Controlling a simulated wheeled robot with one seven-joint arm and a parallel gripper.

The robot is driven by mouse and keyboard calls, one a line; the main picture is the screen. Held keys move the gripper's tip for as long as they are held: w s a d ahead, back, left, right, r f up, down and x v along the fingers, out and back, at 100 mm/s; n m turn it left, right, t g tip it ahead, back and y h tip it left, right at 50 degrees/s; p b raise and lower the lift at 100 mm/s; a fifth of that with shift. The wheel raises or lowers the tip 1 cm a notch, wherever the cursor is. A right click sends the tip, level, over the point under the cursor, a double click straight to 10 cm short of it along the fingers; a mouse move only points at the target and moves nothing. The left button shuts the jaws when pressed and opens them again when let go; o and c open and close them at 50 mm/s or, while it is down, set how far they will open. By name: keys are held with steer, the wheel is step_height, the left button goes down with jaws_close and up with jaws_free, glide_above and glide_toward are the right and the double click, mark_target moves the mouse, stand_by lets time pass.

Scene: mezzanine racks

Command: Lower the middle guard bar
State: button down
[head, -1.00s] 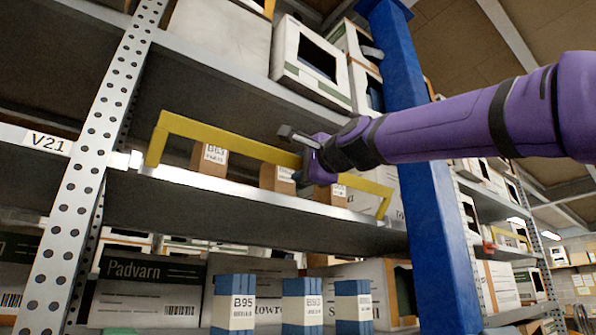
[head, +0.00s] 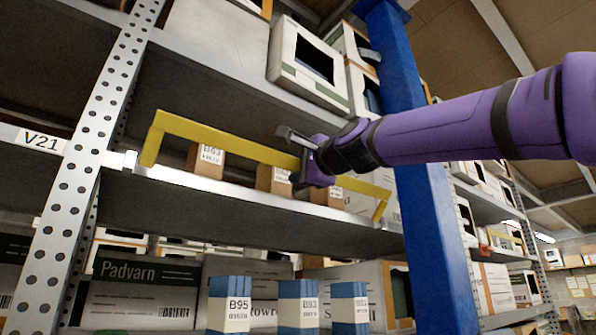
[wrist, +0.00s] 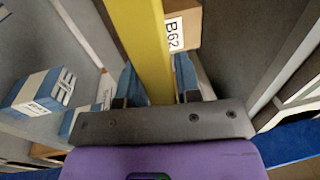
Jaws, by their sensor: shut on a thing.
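The yellow guard bar (head: 225,139) spans the front of the middle shelf (head: 240,193) in the head view, standing above the shelf's front edge on two short end arms. My gripper (head: 302,160) is at the bar, right of its middle. In the wrist view the bar (wrist: 140,45) runs between the two fingers of my gripper (wrist: 152,88), which are shut on it. My gripper hides a short stretch of the bar in the head view.
Small brown boxes (head: 206,160) stand on the shelf behind the bar. A blue upright post (head: 432,210) is at right and a perforated metal post (head: 82,165) at left. Blue-and-white boxes (head: 230,303) stand on the lower shelf. White boxes (head: 308,65) sit above.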

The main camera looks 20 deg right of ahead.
steer(key=shift+s+d+r, duration=0.15)
steer(key=shift+s+r, duration=0.2)
steer(key=shift+r, duration=0.15)
steer(key=c, duration=0.8)
jaws_free()
steer(key=shift+s+d, duration=0.1)
steer(key=shift+s, duration=0.15)
steer(key=shift+o, duration=0.2)
steer(key=shift+w, duration=0.1)
steer(key=shift+w+f, duration=0.1)
steer(key=shift+f, duration=0.05)
steer(key=v, duration=1.1)
steer(key=shift+w+f, duration=0.1)
steer(key=s+d+f+n+g+h, duration=0.2)
steer(key=s+f+n+g, duration=0.2)
steer(key=f, duration=1.2)
steer(key=s+d+f+n+g+h, duration=0.2)
steer(key=s+f+n+g, duration=0.3)
steer(key=f, duration=1.2)
steer(key=s+d+f+n+g+h, duration=0.2)
steer(key=s+d+f+n+g, duration=0.1)
steer(key=f, duration=1.3)
steer(key=shift+s+f+n+g, duration=0.15)
steer(key=shift+s+n+g, duration=0.6)
steer(key=shift+n, duration=0.45)
